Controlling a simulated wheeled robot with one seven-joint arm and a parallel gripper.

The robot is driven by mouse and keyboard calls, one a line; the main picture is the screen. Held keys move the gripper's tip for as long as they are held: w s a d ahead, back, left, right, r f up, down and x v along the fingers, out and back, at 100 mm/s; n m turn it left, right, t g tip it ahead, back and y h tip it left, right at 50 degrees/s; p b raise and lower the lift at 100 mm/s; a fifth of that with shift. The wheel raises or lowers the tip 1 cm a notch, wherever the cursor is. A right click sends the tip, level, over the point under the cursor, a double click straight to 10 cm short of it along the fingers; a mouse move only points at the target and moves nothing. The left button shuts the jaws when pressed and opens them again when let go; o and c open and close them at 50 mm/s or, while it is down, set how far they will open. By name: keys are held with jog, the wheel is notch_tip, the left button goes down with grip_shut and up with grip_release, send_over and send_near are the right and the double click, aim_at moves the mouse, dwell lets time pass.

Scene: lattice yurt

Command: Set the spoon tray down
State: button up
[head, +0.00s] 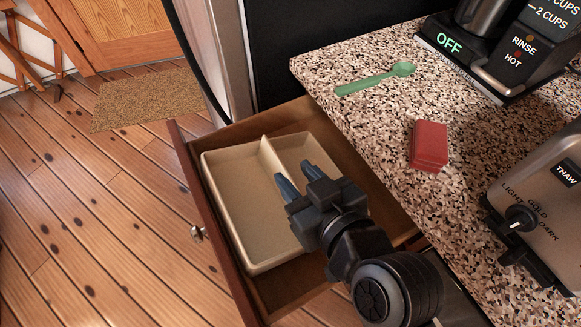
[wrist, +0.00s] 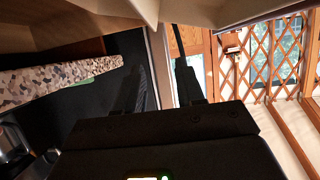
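The spoon tray (head: 243,225) is a beige tray split by a divider. In the head view it sits inside the open wooden drawer (head: 222,265); I cannot tell whether its underside rests flat on the drawer floor. My gripper (head: 293,176) is over the tray, its blue-grey fingers apart and low near the divider, with nothing visible clamped between them. Exact contact with the divider is hard to see. In the wrist view the two dark fingers (wrist: 162,55) point up towards beige surfaces along the top edge. A green spoon (head: 375,79) lies on the counter.
The speckled counter (head: 375,130) overhangs the drawer's right side. It holds a red block (head: 429,146), a coffee maker (head: 480,50) and a toaster (head: 545,205). Open plank floor (head: 110,200) and a brown mat (head: 147,98) lie to the left.

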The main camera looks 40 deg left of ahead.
jog(key=v, duration=0.9)
jog(key=shift+b, duration=0.3)
jog(key=s+d+f+m+t+h, duration=0.2)
jog(key=d+f+m+t+h, duration=0.15)
jog(key=d, duration=0.75)
jog(key=s+d+f+m+t+h, duration=0.25)
jog(key=d+m+t, duration=0.2)
jog(key=d, duration=0.65)
jog(key=s+d+r+m+h, duration=0.2)
jog(key=s+d+h, duration=0.1)
jog(key=s, duration=0.3)
jog(key=s+d+r+m+t+h, duration=0.1)
jog(key=s+d+r+m+h, duration=0.1)
jog(key=s, duration=0.5)
jog(key=shift+s+d+r+m+t+h, duration=0.3)
jog(key=shift+d+m+h, duration=0.4)
jog(key=shift+d, duration=0.4)
jog(key=shift+f, duration=0.1)
